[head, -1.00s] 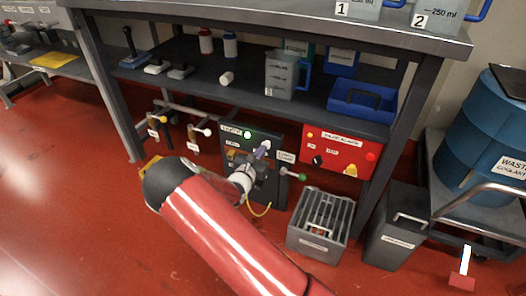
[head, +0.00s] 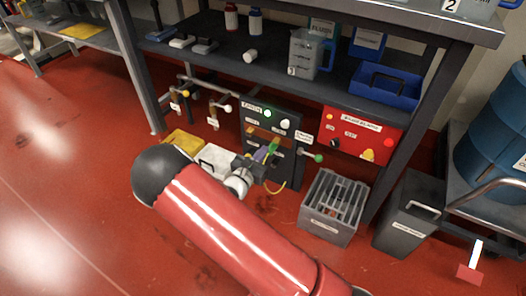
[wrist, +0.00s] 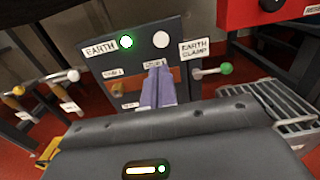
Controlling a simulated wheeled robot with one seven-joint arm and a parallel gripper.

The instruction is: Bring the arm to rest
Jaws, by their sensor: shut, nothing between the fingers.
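My arm (head: 225,215) is red with a dark round elbow and reaches from the lower right toward the workbench. My gripper (head: 262,158) is small in the head view, low in front of the dark EARTH panel (head: 283,122). In the wrist view, my gripper's purple fingers (wrist: 157,86) are together and empty, pointing at the same panel (wrist: 95,68). A green light (wrist: 126,41) glows on the panel. The fingertips overlap the panel in the picture; I cannot tell whether they touch it.
A red panel (head: 357,137) is right of the EARTH panel. A grey slatted crate (head: 333,207) and a dark bin (head: 408,215) stand on the floor. A green-knobbed lever (wrist: 212,71) sticks out beside the panel. The red floor at left (head: 70,170) is clear.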

